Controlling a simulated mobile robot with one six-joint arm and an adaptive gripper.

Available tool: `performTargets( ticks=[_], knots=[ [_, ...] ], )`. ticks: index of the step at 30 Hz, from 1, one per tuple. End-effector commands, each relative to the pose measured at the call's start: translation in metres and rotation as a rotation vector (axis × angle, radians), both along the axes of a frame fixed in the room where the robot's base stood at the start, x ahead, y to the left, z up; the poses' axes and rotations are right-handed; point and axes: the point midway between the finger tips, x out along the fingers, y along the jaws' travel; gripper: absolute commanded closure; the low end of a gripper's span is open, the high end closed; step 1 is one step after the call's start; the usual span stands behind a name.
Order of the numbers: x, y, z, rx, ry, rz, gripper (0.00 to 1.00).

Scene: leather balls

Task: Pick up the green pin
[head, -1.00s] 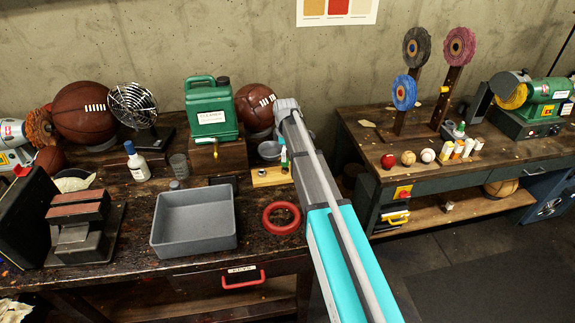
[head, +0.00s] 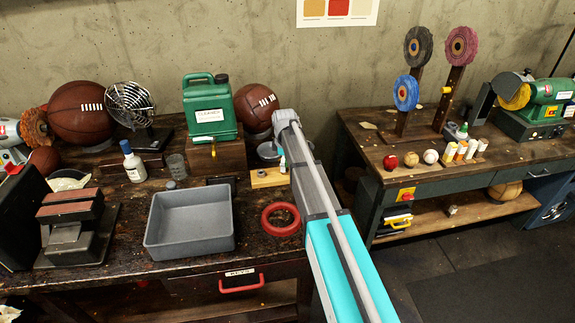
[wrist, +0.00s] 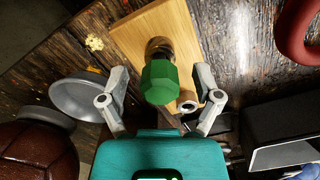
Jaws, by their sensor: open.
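The green pin (wrist: 160,82) shows in the wrist view as a faceted green head above a dark, brassy base on a light wooden board (wrist: 130,30). The board also shows in the head view (head: 268,179), on the left bench beside my arm. My gripper (wrist: 160,96) is open, with one finger on each side of the green head and visible gaps between. In the head view my arm hides the gripper, and I cannot clearly make out the pin there.
A grey bowl (wrist: 82,97) and a brown leather ball (wrist: 38,150) lie left of the gripper in the wrist view. A red ring (head: 280,219) and an empty grey tray (head: 190,242) sit nearer the bench front. A green canister (head: 210,108) stands behind the board.

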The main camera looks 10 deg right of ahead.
Motion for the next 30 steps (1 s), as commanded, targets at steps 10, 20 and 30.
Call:
performTargets(
  ticks=[10,20,30],
  knots=[
    [0.0000,-0.0002,0.0001,0.000,0.000,0.000,0.21],
    [0.0000,-0.0003,0.0000,0.000,0.000,0.000,0.83],
    [-0.0002,-0.0005,0.0001,0.000,0.000,-0.001,1.00]
  ],
)
